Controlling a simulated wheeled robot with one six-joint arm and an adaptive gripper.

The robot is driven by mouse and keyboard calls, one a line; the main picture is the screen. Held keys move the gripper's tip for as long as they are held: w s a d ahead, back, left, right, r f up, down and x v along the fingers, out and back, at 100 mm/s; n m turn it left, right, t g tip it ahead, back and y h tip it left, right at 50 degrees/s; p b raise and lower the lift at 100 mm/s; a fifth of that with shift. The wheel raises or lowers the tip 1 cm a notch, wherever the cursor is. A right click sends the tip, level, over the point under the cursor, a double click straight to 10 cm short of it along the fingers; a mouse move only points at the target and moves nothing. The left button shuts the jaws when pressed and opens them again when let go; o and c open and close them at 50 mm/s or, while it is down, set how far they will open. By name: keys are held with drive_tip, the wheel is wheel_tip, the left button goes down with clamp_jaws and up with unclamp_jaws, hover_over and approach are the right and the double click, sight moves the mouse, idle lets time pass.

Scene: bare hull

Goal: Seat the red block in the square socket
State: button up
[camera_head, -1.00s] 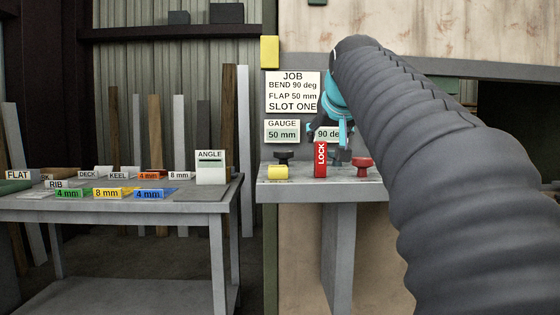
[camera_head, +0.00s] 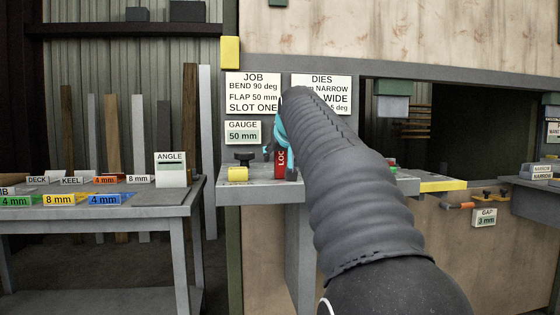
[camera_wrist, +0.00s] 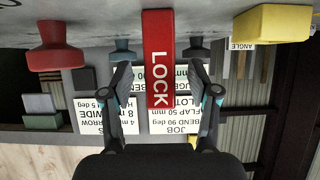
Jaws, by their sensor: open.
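The red block (camera_head: 281,164), marked LOCK, stands upright on the grey shelf (camera_head: 245,195), partly hidden by my arm. In the wrist view, which is upside down, the red block (camera_wrist: 158,55) shows between the two fingers of my gripper (camera_wrist: 159,74). The gripper is open, with a gap on each side of the block. In the head view my arm covers most of the gripper; only some teal parts show. I cannot make out a square socket in any frame.
A yellow block (camera_head: 238,174) and a black knob (camera_head: 244,158) are left of the red block. A red knob (camera_wrist: 57,48) is on its other side. A table with labelled pieces (camera_head: 100,211) stands left. A yellow-edged ledge (camera_head: 443,185) is right.

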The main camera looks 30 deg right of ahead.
drive_tip(key=shift+x, duration=1)
clamp_jaws()
drive_tip(key=shift+r, duration=0.1)
